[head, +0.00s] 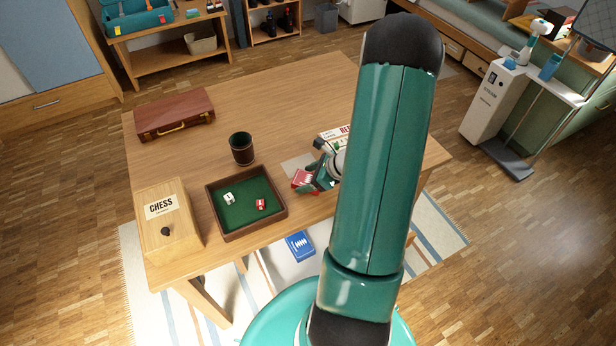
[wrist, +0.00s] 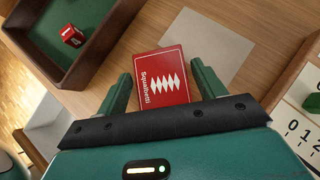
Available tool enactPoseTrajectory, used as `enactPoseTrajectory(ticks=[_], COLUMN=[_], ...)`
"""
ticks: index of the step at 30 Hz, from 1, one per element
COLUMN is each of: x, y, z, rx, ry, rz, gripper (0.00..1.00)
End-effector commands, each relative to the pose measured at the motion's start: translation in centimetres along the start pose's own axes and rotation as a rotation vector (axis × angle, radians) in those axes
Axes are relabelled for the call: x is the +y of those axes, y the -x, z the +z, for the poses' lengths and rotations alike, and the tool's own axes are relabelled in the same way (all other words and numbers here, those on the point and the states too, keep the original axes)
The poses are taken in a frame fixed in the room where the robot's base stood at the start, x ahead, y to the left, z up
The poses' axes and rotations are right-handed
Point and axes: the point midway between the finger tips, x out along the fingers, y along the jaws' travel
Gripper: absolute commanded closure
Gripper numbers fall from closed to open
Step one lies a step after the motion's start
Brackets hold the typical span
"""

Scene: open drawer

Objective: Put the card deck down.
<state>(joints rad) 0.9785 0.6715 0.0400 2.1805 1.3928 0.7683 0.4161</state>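The red card deck (wrist: 160,80) lies face toward the camera between my two fingers in the wrist view, turned slightly against them. Its lower end is hidden behind my gripper's dark bar. My gripper (wrist: 160,72) is open around the deck. The left fingertip meets or overlaps the deck's edge, and a narrow gap shows at the right finger. In the head view, the red deck (head: 304,180) shows at my gripper (head: 318,178), over the table's front side, right of the green-lined tray. Whether the deck rests fully on the table is hard to tell.
The tray (head: 246,232) with dice is close on the left. A pale flat sheet (wrist: 205,45) lies beside the deck. A board-game box (head: 331,132) is behind my gripper. A cup (head: 241,148) and chess box (head: 167,219) stand further left. A blue deck (head: 300,246) lies below the table edge.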

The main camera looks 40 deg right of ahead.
Motion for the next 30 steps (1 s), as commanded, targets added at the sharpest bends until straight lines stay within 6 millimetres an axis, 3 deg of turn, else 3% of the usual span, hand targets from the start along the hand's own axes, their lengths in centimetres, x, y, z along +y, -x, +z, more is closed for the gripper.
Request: enactPoseTrajectory(ticks=[10,14,24,30], x=[-0.1,-0.1,-0.2,-0.1], y=[0.0,1.0,7.9,11.1], z=[0.1,0.2,0.2,0.2], rx=[0.000,0.001,0.001,0.001], ry=[0.001,0.002,0.002,0.001], rz=[0.000,-0.002,-0.005,-0.002], gripper=[0.22,0.22,0.22,0.22])
